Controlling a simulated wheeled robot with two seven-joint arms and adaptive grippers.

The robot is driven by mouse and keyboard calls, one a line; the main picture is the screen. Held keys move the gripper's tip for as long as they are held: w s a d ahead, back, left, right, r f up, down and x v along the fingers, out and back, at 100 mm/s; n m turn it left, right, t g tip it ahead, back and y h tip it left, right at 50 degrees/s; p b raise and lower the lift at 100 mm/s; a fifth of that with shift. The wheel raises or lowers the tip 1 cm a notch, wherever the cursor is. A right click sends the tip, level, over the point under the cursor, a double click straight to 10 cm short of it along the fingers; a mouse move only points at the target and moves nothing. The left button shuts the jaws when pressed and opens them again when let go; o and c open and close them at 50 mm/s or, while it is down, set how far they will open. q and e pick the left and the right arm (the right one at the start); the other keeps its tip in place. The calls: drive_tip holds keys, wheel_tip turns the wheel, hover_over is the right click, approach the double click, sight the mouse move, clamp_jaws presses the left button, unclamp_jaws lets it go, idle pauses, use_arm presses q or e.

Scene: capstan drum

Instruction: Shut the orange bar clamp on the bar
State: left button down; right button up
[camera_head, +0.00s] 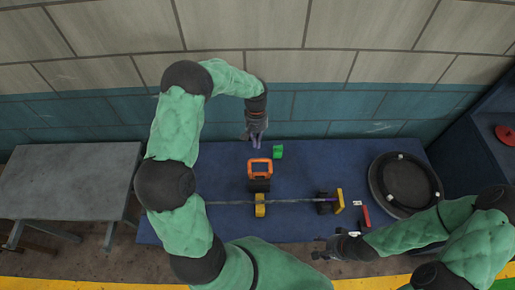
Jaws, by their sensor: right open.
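The orange clamp (260,167) is an open orange frame standing up on a dark block near the middle of the blue table. The thin grey bar (295,201) runs left to right in front of it. A yellow piece (260,206) sits at the bar, just in front of the clamp. My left gripper (256,143) points down just behind the orange frame, apart from it in the picture. Something purple shows at its fingertips, too small to make out. My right gripper (318,250) is open and empty at the table's front edge, right of the clamp.
A green piece (278,152) lies right of my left gripper. A dark block (323,207) and yellow plate (339,198) stand at the bar's right end. A red piece (365,217) lies beyond. A round black tray (376,187) is at right, a grey table (70,165) at left.

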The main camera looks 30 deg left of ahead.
use_arm(q)
drive_tip(key=shift+s+d+f+p, duration=0.15)
drive_tip(key=shift+s+d+f, duration=0.25)
drive_tip(key=shift+s, duration=0.2)
drive_tip(key=shift+s+d+f+p, duration=0.15)
drive_tip(key=shift+s+d+f, duration=0.2)
drive_tip(key=shift+s, duration=0.2)
use_arm(e)
drive_tip(key=shift+r, duration=0.45)
drive_tip(key=shift+f, duration=0.15)
use_arm(q)
drive_tip(key=shift+s+d+t+b, duration=0.45)
drive_tip(key=shift+s+b, duration=0.2)
drive_tip(key=shift+b, duration=0.15)
use_arm(e)
drive_tip(key=shift+s+d+f, duration=0.45)
drive_tip(key=shift+s+f, duration=0.2)
drive_tip(key=shift+f, duration=0.05)
